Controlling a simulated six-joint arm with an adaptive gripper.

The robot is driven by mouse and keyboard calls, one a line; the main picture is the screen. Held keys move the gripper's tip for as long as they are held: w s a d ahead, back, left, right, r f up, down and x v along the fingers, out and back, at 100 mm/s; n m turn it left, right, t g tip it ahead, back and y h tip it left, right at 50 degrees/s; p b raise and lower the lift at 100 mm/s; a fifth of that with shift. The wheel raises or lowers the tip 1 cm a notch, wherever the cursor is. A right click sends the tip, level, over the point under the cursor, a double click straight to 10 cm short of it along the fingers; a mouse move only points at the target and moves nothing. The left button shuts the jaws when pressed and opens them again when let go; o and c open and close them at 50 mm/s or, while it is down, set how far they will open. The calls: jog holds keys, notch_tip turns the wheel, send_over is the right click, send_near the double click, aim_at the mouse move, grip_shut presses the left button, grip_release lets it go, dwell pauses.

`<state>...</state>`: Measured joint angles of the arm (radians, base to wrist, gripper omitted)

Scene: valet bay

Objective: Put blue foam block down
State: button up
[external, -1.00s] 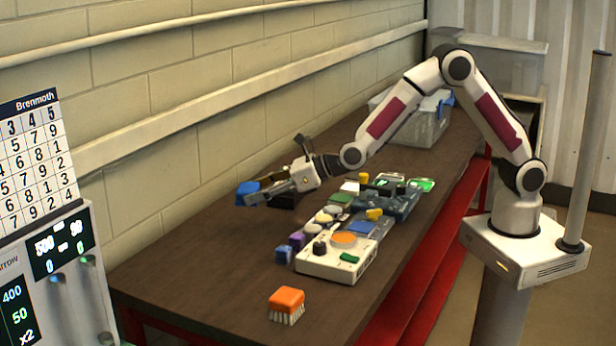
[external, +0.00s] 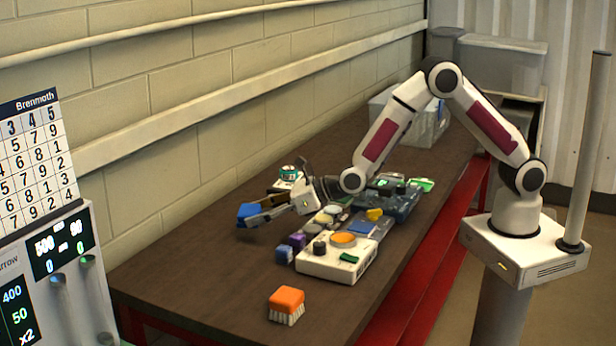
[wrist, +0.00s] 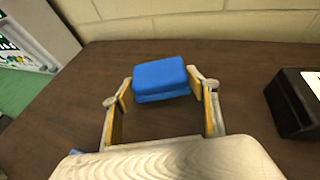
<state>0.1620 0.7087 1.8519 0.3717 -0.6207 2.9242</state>
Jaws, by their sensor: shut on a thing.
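The blue foam block (external: 249,213) is between the fingertips of my gripper (external: 254,217) in the external view, at the left part of the dark table. In the wrist view the block (wrist: 160,76) spans the gap between the two yellow-lined fingers, and my gripper (wrist: 161,88) is shut on it. A shadow lies on the table under the gripper, and the block seems held a little above the surface. Its exact height is hard to tell.
The dark table (external: 215,270) is bare in front of the block. A black box (wrist: 296,104) stands to the right in the wrist view. A white control panel (external: 335,263), an orange brush (external: 287,300) and small coloured blocks lie to the right. The brick wall is behind.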

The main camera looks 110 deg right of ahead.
aim_at(259, 235)
jog(key=shift+f, duration=0.1)
jog(key=shift+f, duration=1.8)
jog(key=shift+f, duration=0.1)
jog(key=shift+f, duration=0.25)
